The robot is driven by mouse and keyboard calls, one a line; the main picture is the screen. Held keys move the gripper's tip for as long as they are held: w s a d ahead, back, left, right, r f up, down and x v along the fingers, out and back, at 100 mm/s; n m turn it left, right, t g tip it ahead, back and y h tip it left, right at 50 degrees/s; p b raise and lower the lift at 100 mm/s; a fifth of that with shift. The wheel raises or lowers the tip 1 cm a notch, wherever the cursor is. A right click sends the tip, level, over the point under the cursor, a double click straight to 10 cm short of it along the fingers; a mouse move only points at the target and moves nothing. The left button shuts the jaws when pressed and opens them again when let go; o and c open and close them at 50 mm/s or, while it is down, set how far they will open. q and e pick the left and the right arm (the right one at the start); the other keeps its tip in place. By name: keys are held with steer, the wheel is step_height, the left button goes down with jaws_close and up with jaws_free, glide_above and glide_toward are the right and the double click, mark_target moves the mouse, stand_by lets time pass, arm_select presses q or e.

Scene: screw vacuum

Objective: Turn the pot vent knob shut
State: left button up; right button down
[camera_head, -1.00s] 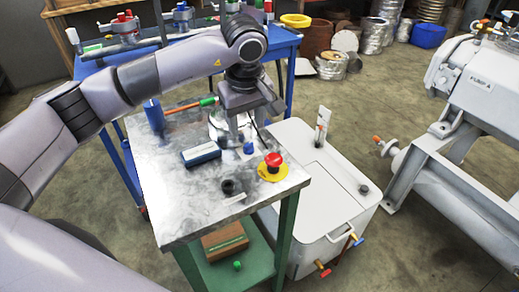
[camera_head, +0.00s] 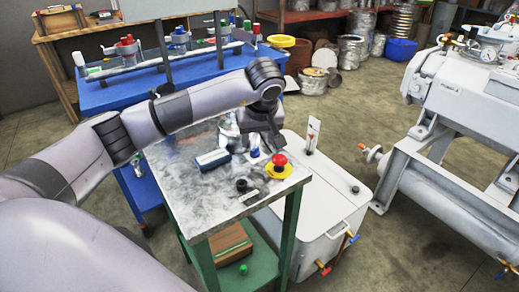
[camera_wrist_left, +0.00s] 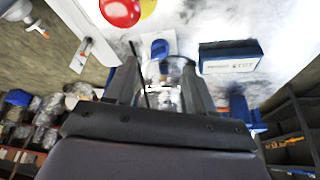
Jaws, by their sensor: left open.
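My left gripper (camera_head: 264,142) hangs over the back right part of a metal-topped table (camera_head: 205,208). In the left wrist view its two fingers (camera_wrist_left: 160,85) are apart, with a shiny clear or metal vessel (camera_wrist_left: 178,72), perhaps the pot, seen between and beyond them. That vessel also shows in the head view (camera_head: 229,130), partly hidden by my arm. A small blue knob-like part (camera_wrist_left: 160,48) is just past the fingertips; it also shows in the head view (camera_head: 254,152). I cannot tell whether anything touches the fingers. My right gripper is not in view.
A red button on a yellow base (camera_head: 280,162), a blue box (camera_head: 212,160) and a black knob (camera_head: 242,185) are on the tabletop. A white cabinet (camera_head: 325,205) stands to the right, beside a grey pump (camera_head: 455,85). A blue bench (camera_head: 115,95) is behind.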

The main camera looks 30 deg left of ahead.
mark_target(255, 150)
arm_select(q)
steer(key=x, duration=0.5)
steer(key=shift+a+f, duration=0.1)
steer(key=shift+f, duration=0.3)
jaws_close()
